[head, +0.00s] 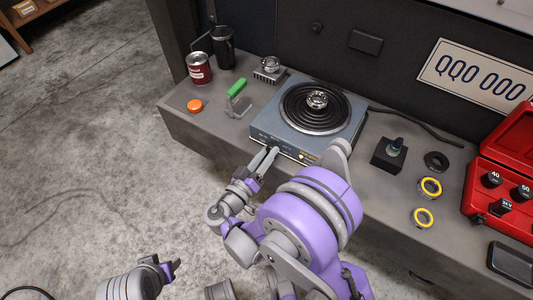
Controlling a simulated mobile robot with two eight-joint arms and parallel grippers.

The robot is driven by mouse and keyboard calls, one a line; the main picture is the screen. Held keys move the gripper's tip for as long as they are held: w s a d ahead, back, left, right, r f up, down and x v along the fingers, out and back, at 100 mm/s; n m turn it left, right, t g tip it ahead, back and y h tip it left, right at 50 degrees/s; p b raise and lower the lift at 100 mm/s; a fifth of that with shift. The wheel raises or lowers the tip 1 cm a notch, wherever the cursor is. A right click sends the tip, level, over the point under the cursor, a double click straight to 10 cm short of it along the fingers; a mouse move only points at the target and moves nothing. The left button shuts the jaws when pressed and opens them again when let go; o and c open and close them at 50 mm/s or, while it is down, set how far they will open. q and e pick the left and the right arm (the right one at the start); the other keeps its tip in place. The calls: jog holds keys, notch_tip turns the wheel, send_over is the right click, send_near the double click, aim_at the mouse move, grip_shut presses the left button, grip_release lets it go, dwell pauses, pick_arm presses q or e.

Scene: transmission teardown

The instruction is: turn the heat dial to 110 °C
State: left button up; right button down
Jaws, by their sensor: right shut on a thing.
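The hot plate (259,117) is a blue-grey box with a dark coil burner on top, standing on the bench. Its front panel carries the heat dial (275,149), which is mostly hidden by my fingers; its setting cannot be read. My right gripper (271,152) reaches up to the front panel and is shut on the heat dial. My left gripper (175,266) is low at the bottom left, over the floor and away from the bench; its jaw opening is unclear.
A bearing ring (317,99) sits on the burner. To the left are a green-handled tool (237,88), a red can (199,69), a black mug (223,47) and an orange cap (194,105). To the right are a black block (388,158), yellow rings (430,187) and a red case (501,152).

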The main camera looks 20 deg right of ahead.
jog(key=m, duration=0.7)
jog(key=shift+r, duration=0.1)
dwell(0.5)
jog(key=shift+c, duration=2.4)
grip_release()
jog(key=p+v, duration=0.1)
jog(key=v, duration=0.9)
jog(key=shift+s+a, duration=0.2)
jog(key=shift+s, duration=0.1)
